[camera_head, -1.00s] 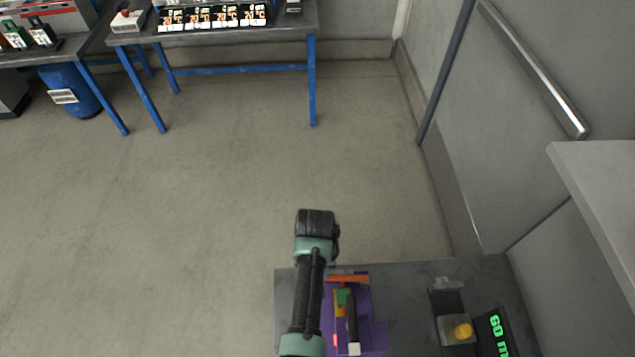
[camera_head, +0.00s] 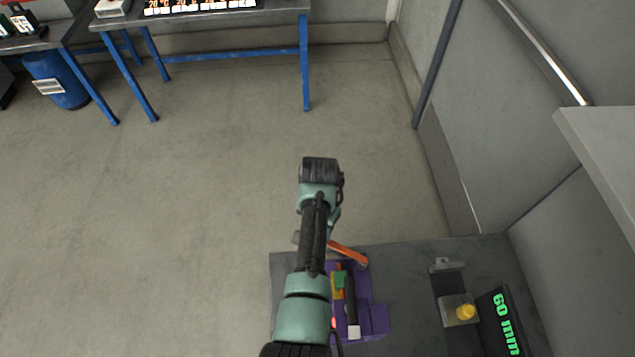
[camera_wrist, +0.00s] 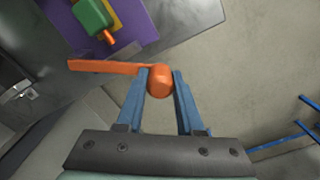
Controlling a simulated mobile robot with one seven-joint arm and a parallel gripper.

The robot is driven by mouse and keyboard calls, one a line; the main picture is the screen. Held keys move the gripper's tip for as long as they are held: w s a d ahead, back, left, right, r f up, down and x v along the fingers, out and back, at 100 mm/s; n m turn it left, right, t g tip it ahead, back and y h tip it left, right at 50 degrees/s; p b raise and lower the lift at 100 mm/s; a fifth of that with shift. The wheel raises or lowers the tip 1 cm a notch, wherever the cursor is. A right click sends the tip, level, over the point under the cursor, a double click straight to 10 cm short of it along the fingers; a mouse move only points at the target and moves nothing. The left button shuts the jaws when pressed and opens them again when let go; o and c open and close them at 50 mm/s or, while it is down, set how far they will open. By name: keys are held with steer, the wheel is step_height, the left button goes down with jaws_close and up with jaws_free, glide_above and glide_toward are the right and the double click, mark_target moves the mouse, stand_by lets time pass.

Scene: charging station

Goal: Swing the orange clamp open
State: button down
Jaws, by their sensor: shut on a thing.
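The orange clamp (camera_head: 348,252) is a bar at the back edge of the purple fixture (camera_head: 374,313), slanting away from it to the upper left. Its left end is hidden behind my arm in the head view. In the wrist view the orange clamp (camera_wrist: 105,67) ends in a rounded knob between the two blue fingers of my gripper (camera_wrist: 161,76), which is shut on it. On the purple fixture sits a green block (camera_head: 340,281), which also shows in the wrist view (camera_wrist: 93,15).
The dark bench top (camera_head: 405,290) carries a small box with a yellow button (camera_head: 465,311) and a display with green digits (camera_head: 506,325) to the right. A grey wall stands beyond on the right. Open floor (camera_head: 200,180) lies behind and left of the bench.

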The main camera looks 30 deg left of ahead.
steer(key=c, duration=0.5)
jaws_free()
steer(key=shift+c, duration=0.2)
step_height(320, 180, up, 13)
steer(key=shift+b, duration=0.4)
